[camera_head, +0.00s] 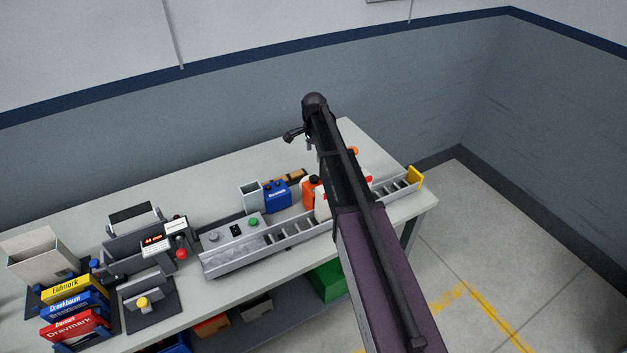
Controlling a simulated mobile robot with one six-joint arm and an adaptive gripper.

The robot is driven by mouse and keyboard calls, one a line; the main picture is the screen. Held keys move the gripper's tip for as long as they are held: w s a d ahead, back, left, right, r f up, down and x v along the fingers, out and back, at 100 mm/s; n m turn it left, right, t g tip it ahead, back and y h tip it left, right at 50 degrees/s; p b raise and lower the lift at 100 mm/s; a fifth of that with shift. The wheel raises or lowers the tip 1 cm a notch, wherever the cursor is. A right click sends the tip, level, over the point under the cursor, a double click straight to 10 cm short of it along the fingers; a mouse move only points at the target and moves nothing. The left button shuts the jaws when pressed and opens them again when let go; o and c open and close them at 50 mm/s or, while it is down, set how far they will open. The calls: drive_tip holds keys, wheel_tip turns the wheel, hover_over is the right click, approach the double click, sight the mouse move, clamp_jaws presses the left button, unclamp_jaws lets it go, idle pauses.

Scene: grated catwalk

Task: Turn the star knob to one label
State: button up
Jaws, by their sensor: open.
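A yellow knob (142,302) sits on a separate grey bracket at the table's front. At this size I cannot tell which knob is star-shaped, nor read any labels around them. My gripper (299,139) is open, high above the back of the table, and largely hidden by my wrist. It is far from all the knobs and touches nothing that I can see.
Stacked cartons (75,325) stand front left. The table's back strip is clear.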

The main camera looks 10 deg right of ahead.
sight(314, 178)
drive_tip(key=shift+f+b, duration=5.2)
drive_tip(key=shift+f, duration=0.3)
drive_tip(key=c, duration=1.2)
